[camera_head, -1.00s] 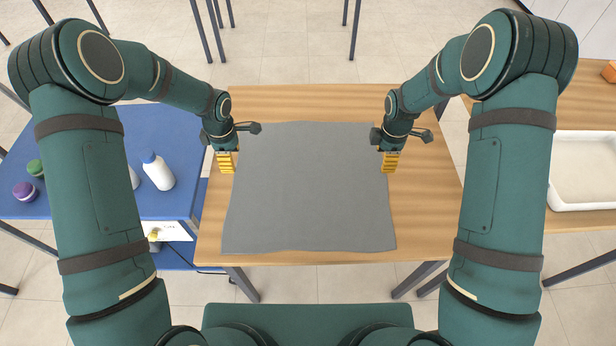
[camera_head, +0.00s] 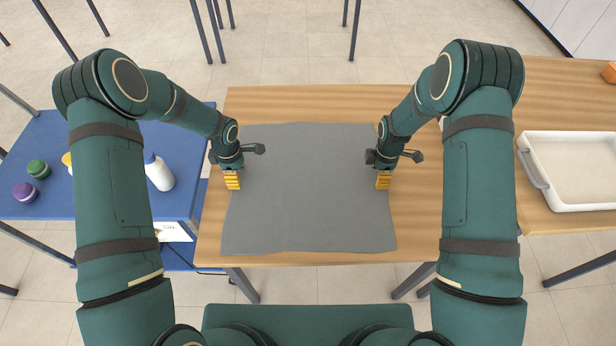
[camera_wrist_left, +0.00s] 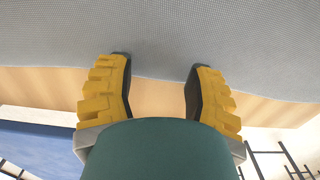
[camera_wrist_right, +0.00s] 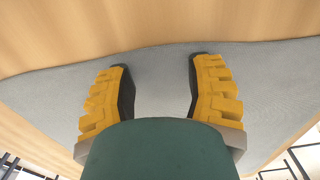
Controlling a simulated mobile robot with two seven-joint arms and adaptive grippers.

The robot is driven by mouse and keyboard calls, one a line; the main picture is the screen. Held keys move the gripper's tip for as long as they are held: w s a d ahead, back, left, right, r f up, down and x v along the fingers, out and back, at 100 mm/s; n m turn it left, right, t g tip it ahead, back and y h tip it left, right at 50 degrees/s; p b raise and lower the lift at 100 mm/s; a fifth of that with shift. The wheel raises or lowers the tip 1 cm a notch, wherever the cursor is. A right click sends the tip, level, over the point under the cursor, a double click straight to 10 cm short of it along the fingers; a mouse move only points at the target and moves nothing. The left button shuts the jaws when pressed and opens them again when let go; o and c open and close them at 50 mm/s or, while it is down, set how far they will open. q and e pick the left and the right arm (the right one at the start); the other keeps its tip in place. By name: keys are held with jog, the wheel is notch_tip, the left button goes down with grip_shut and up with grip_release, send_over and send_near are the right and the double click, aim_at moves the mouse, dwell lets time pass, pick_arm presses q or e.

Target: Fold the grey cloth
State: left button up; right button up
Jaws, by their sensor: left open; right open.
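The grey cloth (camera_head: 308,195) lies flat and spread out on the wooden table, with slightly wavy edges. My left gripper (camera_head: 233,188) is open over the cloth's left edge. In the left wrist view its yellow fingers (camera_wrist_left: 158,72) are apart, with the cloth edge (camera_wrist_left: 160,35) running across beyond and between them. My right gripper (camera_head: 383,187) is open at the cloth's right edge. In the right wrist view its fingers (camera_wrist_right: 160,72) are apart over the cloth (camera_wrist_right: 160,90), with bare wood beyond the edge. Neither gripper holds cloth; the exact height above it is unclear.
The wooden table (camera_head: 420,225) has bare strips around the cloth. A blue table (camera_head: 100,200) at left holds a white bottle (camera_head: 158,172) and purple (camera_head: 24,191) and green (camera_head: 38,168) items. A white tray (camera_head: 572,206) sits on the right-hand table.

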pick_arm(q)
jog(key=shift+f, duration=0.1)
pick_arm(e)
jog(key=shift+f, duration=0.1)
pick_arm(q)
jog(key=shift+f, duration=0.1)
pick_arm(e)
jog(key=shift+f, duration=0.15)
pick_arm(q)
jog(key=c, duration=0.6)
pick_arm(e)
jog(key=c, duration=0.6)
pick_arm(q)
jog(key=shift+c, duration=1.2)
pick_arm(e)
jog(key=shift+c, duration=1.2)
pick_arm(q)
jog(key=shift+s+f, duration=0.1)
jog(key=shift+f, duration=0.05)
grip_shut()
pick_arm(e)
jog(key=shift+s+f, duration=0.1)
grip_shut()
